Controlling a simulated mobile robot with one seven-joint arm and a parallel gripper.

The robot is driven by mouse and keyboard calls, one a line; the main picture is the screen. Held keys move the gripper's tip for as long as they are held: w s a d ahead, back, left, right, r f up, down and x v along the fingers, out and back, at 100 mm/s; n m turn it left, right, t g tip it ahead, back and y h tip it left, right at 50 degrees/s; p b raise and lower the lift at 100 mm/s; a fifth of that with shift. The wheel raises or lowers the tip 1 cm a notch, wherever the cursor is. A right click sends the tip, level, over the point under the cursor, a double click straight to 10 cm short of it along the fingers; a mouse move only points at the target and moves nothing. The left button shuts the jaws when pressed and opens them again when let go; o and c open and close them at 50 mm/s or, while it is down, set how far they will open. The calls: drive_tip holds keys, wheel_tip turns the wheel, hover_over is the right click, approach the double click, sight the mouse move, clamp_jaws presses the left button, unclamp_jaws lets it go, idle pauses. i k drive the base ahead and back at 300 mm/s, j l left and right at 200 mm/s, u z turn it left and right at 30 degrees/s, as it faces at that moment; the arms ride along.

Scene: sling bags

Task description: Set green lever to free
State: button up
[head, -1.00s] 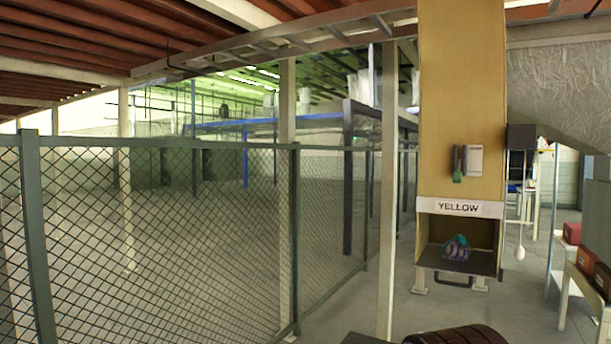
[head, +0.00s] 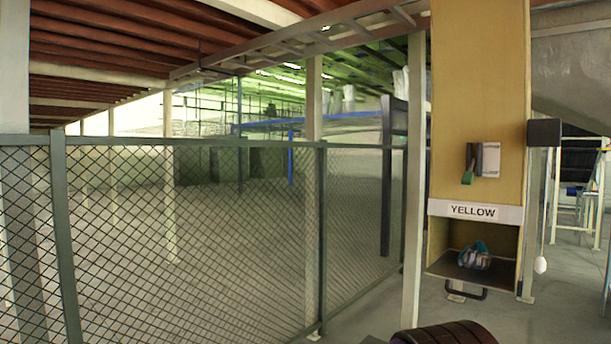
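The green lever (head: 467,178) is on the front of a tall yellow-tan column at the right of the head view. It is a dark arm with a green tip, hanging down beside a pale plate (head: 491,159). The lever's tip points down and slightly left. I cannot read any setting marks beside it. Below it is a white label reading YELLOW (head: 473,211). My gripper is not in view.
Under the label, an open bay (head: 483,263) holds a multicoloured bundle (head: 474,256). A dark box (head: 543,132) with a hanging white pull (head: 540,264) is at the column's right. A wire-mesh fence (head: 230,240) fills the left. Grey floor shows beyond the column.

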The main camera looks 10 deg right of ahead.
sight(467, 178)
drive_tip(key=l+u, duration=0.1)
drive_tip(key=l, duration=0.5)
drive_tip(key=k+l, duration=0.1)
drive_tip(key=l, duration=0.55)
drive_tip(key=l+u, duration=0.15)
drive_tip(key=l, duration=0.45)
drive_tip(key=k+l, duration=0.1)
drive_tip(key=l, duration=0.5)
drive_tip(key=u, duration=0.05)
